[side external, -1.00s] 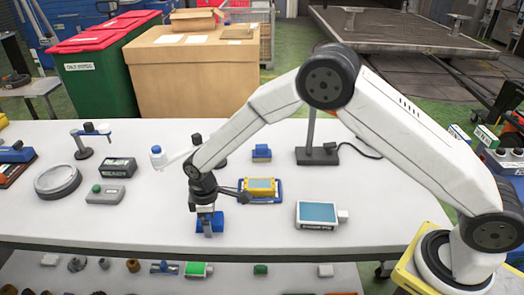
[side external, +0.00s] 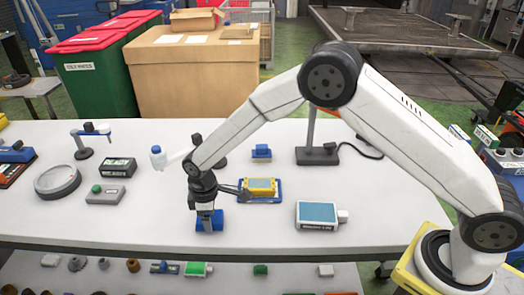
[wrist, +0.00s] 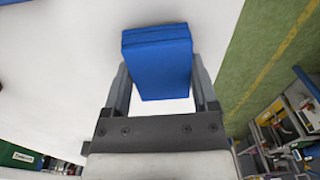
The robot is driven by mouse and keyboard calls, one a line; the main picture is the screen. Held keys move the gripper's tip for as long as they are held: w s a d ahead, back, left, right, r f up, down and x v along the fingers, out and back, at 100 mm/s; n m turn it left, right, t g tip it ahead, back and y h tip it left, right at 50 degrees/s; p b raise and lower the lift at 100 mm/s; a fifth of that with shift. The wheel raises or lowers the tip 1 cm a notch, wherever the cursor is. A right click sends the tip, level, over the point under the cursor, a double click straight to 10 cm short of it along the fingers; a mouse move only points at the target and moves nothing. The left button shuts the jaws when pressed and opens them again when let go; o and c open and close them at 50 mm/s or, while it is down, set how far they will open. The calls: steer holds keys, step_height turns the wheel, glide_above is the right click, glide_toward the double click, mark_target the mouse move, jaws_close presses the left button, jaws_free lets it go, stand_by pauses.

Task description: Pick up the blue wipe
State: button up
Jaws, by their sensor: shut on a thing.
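The blue wipe (side external: 210,225) is a small folded blue block near the front edge of the white table. My gripper (side external: 207,217) points down at it in the side view. In the wrist view the blue wipe (wrist: 158,62) sits between the two grey fingers of my gripper (wrist: 161,85), which are shut on its sides. I cannot tell whether the wipe is touching the table or just above it. Part of it is hidden behind the fingers in the side view.
A yellow and blue device (side external: 261,187) and a white device with a blue screen (side external: 317,215) lie to the right. A grey box with a green button (side external: 105,195) and a round grey dish (side external: 58,181) lie to the left. The table's front edge is close.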

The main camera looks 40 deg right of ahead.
steer(key=shift+r, duration=0.4)
steer(key=s+d+r, duration=0.4)
steer(key=s+r, duration=0.7)
steer(key=s, duration=0.2)
steer(key=shift+s+r, duration=0.2)
steer(key=shift+r, duration=0.05)
steer(key=shift+d, duration=0.1)
